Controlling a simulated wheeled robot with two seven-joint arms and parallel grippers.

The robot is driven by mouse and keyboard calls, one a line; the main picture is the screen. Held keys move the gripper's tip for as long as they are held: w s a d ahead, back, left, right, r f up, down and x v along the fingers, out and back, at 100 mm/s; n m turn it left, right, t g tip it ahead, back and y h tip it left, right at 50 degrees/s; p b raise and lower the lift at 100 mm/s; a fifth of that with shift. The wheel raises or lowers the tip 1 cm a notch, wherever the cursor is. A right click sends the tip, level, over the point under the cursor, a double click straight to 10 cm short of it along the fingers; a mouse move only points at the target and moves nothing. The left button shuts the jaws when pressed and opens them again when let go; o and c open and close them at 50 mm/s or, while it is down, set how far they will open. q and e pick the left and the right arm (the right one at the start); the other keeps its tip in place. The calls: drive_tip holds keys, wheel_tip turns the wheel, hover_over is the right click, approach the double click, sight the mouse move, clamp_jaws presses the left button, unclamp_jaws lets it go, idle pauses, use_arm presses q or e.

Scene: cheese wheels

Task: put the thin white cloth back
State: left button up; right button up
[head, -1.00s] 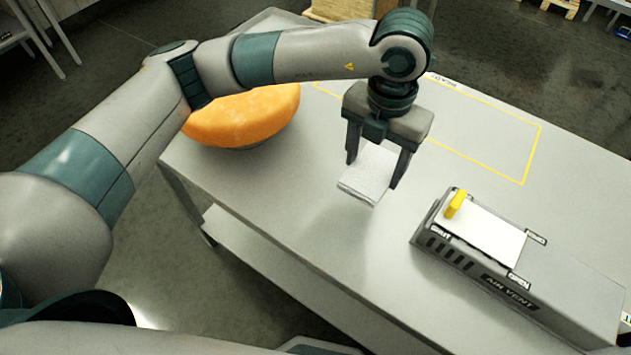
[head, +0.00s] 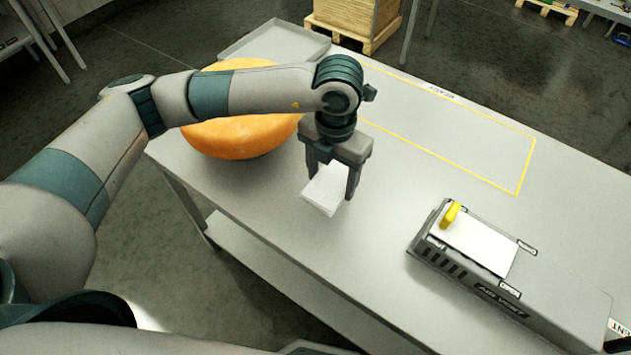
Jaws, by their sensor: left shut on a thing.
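A thin white cloth (head: 325,191), folded into a small flat square, hangs between the fingers of my left gripper (head: 334,184). The gripper points down and is shut on the cloth, over the grey table (head: 360,270) just right of the orange cheese wheel (head: 240,138). I cannot tell exactly how far the cloth is above the table top. My left arm covers part of the cheese wheel. My right gripper is not in view.
A grey tray (head: 275,42) lies behind the cheese wheel at the table's far left. A yellow outline (head: 460,161) marks a bare area at the back. A grey air vent box (head: 515,292) with a white plate and yellow handle (head: 451,214) stands at right.

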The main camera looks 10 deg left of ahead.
sight(316, 178)
use_arm(q)
drive_tip(key=a, duration=0.1)
drive_tip(key=a+f, duration=0.1)
drive_tip(key=a+f+p, duration=0.1)
drive_tip(key=shift+w+a, duration=0.25)
drive_tip(key=shift+w, duration=0.05)
drive_tip(key=shift+f, duration=0.1)
drive_tip(key=shift+f+p, duration=0.55)
drive_tip(key=shift+p, duration=0.05)
wheel_tip(316, 178, down, 2)
drive_tip(key=shift+f+p, duration=0.1)
drive_tip(key=shift+p, duration=0.4)
drive_tip(key=shift+f, duration=0.3)
drive_tip(key=shift+f, duration=0.1)
